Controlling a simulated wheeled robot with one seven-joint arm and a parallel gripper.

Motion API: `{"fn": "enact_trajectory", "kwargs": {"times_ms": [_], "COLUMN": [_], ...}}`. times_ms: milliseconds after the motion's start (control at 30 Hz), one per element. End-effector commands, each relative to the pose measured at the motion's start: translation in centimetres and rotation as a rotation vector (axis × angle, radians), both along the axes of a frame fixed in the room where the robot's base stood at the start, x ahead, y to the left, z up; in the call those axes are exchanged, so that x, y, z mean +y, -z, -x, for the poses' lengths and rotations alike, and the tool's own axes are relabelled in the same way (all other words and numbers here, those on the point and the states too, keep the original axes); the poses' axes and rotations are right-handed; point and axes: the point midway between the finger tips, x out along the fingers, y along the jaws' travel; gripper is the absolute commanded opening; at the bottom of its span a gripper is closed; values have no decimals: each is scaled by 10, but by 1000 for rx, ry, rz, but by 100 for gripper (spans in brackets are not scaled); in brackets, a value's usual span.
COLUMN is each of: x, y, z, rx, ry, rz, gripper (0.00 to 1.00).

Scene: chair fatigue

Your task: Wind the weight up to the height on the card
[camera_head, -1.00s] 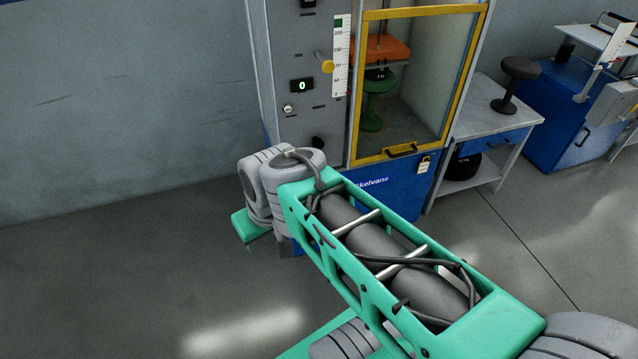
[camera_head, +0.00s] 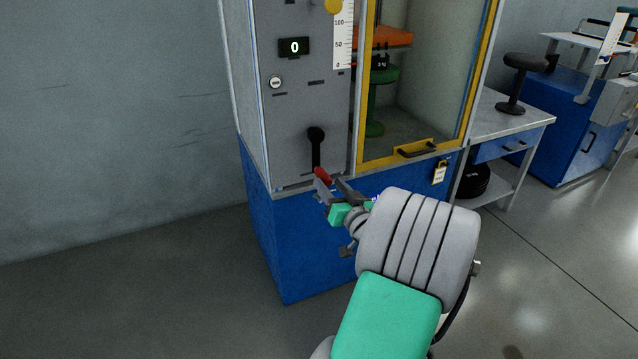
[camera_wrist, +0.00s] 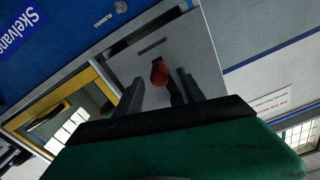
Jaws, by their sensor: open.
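The machine's crank (camera_head: 316,140) has a black arm hanging down, ending in a red knob (camera_head: 322,176). My gripper (camera_head: 333,190) is open beside the knob. In the wrist view the red knob (camera_wrist: 159,73) shows between the two spread fingers of my gripper (camera_wrist: 160,88); I cannot tell whether they touch it. The orange weight (camera_head: 384,37) hangs behind the yellow-framed door, low over a green stool (camera_head: 376,88). A yellow pointer (camera_head: 333,5) sits by the white scale (camera_head: 343,40), cut by the top edge. The display (camera_head: 294,47) reads 0. I cannot make out a height card.
The yellow-framed door (camera_head: 412,150) is shut, with a padlock and tag (camera_head: 439,174) beneath it. A round key switch (camera_head: 275,82) is on the grey panel. A bench (camera_head: 500,118) with a black stool (camera_head: 521,75) stands right. The floor to the left is clear.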

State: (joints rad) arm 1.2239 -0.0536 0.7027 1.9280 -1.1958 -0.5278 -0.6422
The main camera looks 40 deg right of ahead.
Motion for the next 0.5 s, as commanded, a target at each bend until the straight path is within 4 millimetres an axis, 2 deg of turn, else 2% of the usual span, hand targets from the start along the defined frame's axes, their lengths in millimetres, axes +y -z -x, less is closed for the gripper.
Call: {"fn": "enact_trajectory", "kwargs": {"times_ms": [100, 233, 500], "x": [-7, -12, -14], "y": [0, 1, 0], "z": [-24, -43, -51], "rx": [1, 2, 1], "ry": [-4, -2, -2], "rz": [2, 1, 0], "gripper": [46, 46, 46]}}
